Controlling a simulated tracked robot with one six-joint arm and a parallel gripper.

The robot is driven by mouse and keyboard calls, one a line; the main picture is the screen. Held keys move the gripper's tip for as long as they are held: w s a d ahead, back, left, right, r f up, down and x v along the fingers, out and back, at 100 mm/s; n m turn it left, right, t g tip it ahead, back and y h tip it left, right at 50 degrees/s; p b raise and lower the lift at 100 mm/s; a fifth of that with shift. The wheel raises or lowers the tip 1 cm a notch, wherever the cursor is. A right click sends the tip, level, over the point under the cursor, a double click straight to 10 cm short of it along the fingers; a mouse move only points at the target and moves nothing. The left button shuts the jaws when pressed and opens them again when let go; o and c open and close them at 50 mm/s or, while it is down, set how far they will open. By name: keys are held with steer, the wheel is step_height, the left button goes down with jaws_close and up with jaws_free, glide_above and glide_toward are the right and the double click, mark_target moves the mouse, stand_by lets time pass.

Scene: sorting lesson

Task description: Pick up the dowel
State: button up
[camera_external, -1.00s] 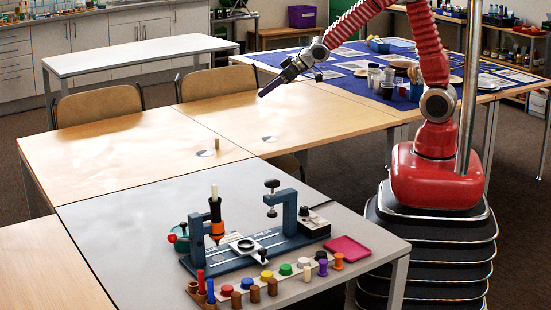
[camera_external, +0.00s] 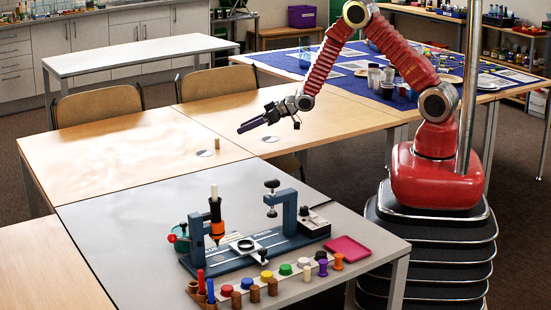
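A small tan dowel (camera_external: 217,144) stands upright on the light wooden table (camera_external: 110,150), close to a small round grey-and-white mark (camera_external: 205,153). My gripper (camera_external: 245,127) is in the air, up and to the right of the dowel in the picture and apart from it. Its dark fingers point left and slightly down. They overlap in this view, so I cannot tell how far apart they are. I see nothing held in them. A paler peg (camera_external: 214,190) stands at the top of the blue clamp device.
A second round mark (camera_external: 269,139) lies on the wooden table. The blue device (camera_external: 250,250) with coloured pegs and a pink tray (camera_external: 347,247) occupies the grey table in front. The wooden tabletop around the dowel is otherwise clear.

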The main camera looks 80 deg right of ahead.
steer(key=shift+w, duration=0.1)
glide_above(217, 148)
steer(key=s+d, duration=0.1)
steer(key=s, duration=0.3)
steer(key=shift+s+f, duration=0.15)
steer(key=shift+f, duration=1.9)
steer(key=shift+x, duration=2.6)
steer(key=shift+a, duration=0.1)
jaws_close()
